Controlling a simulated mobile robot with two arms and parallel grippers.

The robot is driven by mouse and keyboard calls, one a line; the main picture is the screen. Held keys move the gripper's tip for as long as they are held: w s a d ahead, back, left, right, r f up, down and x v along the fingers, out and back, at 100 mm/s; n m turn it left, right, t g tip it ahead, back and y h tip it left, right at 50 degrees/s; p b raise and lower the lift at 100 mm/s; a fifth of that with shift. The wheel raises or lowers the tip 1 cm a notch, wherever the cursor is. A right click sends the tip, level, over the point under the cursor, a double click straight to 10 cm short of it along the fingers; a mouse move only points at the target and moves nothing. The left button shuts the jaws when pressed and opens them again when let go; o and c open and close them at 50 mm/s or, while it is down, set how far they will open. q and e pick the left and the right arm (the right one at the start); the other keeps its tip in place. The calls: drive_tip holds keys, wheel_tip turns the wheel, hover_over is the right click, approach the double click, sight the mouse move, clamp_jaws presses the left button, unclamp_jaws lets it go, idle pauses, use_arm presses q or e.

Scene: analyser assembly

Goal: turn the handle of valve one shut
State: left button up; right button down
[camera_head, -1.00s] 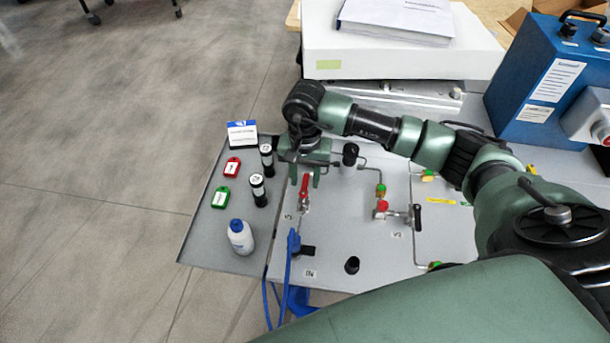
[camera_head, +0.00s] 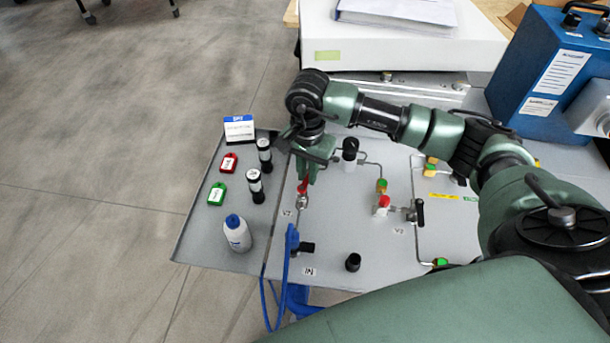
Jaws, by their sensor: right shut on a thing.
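The red handle (camera_head: 302,187) of a small valve stands on the left part of the grey panel (camera_head: 340,225), beside a small label (camera_head: 287,213) that seems to read V1. The metal valve body (camera_head: 301,202) shows just below the handle. My right gripper (camera_head: 306,176) reaches in from the right and points down at the handle. It is shut on the red handle, and its fingers hide the handle's upper part. My left gripper is not in view.
A blue hose (camera_head: 290,250) joins the panel's front left. A blue case (camera_head: 545,75) stands back right.

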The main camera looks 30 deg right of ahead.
drive_tip(key=m, duration=0.1)
drive_tip(key=m+b, duration=0.1)
drive_tip(key=s+m+b, duration=0.1)
drive_tip(key=shift+d+f+m, duration=0.2)
drive_tip(key=shift+d+m, duration=0.05)
drive_tip(key=shift+m, duration=0.15)
drive_tip(key=m+b, duration=0.2)
drive_tip(key=m, duration=0.1)
drive_tip(key=shift+s+m+b, duration=0.3)
drive_tip(key=shift+s+b, duration=0.1)
drive_tip(key=m+b, duration=0.1)
drive_tip(key=m, duration=0.1)
drive_tip(key=s+m+b, duration=0.1)
drive_tip(key=m, duration=0.1)
drive_tip(key=shift+a+r, duration=0.1)
drive_tip(key=shift+s+a+r+m+b, duration=0.15)
drive_tip(key=shift+m+b, duration=0.2)
drive_tip(key=shift+m, duration=0.4)
drive_tip(key=shift+s+f+m+b, duration=0.15)
drive_tip(key=shift+m+b, duration=0.15)
drive_tip(key=shift+m, duration=0.45)
drive_tip(key=shift+r, duration=0.15)
drive_tip(key=c, duration=1.4)
unclamp_jaws()
wheel_tip(320, 180, up, 8)
